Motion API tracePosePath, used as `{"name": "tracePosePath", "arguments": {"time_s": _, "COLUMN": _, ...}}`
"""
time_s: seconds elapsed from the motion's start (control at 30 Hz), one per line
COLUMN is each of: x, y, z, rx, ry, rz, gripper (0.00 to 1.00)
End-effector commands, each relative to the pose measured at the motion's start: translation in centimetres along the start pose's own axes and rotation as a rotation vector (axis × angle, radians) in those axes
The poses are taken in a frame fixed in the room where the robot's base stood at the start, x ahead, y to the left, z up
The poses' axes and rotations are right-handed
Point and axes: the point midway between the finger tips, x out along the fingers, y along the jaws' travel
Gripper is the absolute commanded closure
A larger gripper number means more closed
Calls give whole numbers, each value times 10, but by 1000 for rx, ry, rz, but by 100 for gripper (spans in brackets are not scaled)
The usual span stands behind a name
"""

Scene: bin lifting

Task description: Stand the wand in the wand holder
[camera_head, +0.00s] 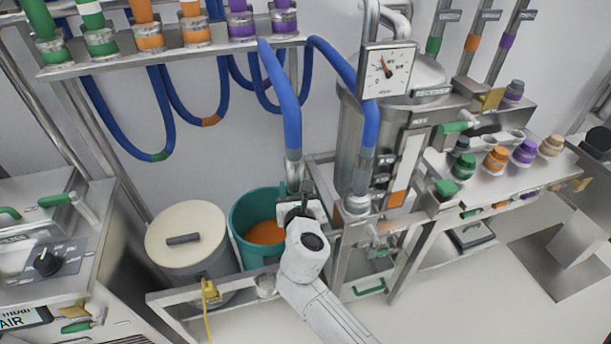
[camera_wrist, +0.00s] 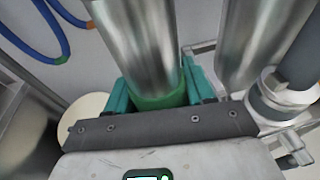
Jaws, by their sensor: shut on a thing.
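The wand (camera_head: 293,168) is a metal tube on the end of a thick blue hose. My gripper (camera_head: 298,207) is shut around its lower part, beside the teal bin (camera_head: 238,216). In the wrist view the wand (camera_wrist: 140,45) is a large shiny tube with a green band at its lower end, between the jaws of my gripper (camera_wrist: 160,98). The wand's lower tip is hidden. I cannot pick out the wand holder with certainty. A metal socket (camera_head: 357,206) on the frame to the right has a second blue hose in it; it also shows in the wrist view (camera_wrist: 282,92).
The teal bin holds orange material. A cream-lidded drum (camera_head: 186,229) stands to its left. The steel receiver (camera_head: 350,130) and its frame stand close on the right. Blue hoses (camera_head: 285,90) hang from the rack above. Open floor (camera_head: 440,310) lies at the lower right.

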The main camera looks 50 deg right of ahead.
Motion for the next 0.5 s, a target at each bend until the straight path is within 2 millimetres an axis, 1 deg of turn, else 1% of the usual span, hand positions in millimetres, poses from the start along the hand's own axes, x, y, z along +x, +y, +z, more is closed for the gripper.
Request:
{"name": "tracePosePath", "arguments": {"time_s": 0.03, "x": 4, "y": -8, "z": 8, "rx": 6, "ry": -4, "rz": -20, "gripper": 88}}
{"name": "tracePosePath", "arguments": {"time_s": 0.1, "x": 9, "y": -16, "z": 11, "rx": 13, "ry": -4, "rz": -42, "gripper": 88}}
{"name": "tracePosePath", "arguments": {"time_s": 0.2, "x": 12, "y": -24, "z": 12, "rx": 19, "ry": -3, "rz": -61, "gripper": 88}}
{"name": "tracePosePath", "arguments": {"time_s": 0.37, "x": 15, "y": -27, "z": 9, "rx": 20, "ry": -2, "rz": -70, "gripper": 88}}
{"name": "tracePosePath", "arguments": {"time_s": 0.5, "x": 17, "y": -28, "z": 1, "rx": 19, "ry": -2, "rz": -70, "gripper": 88}}
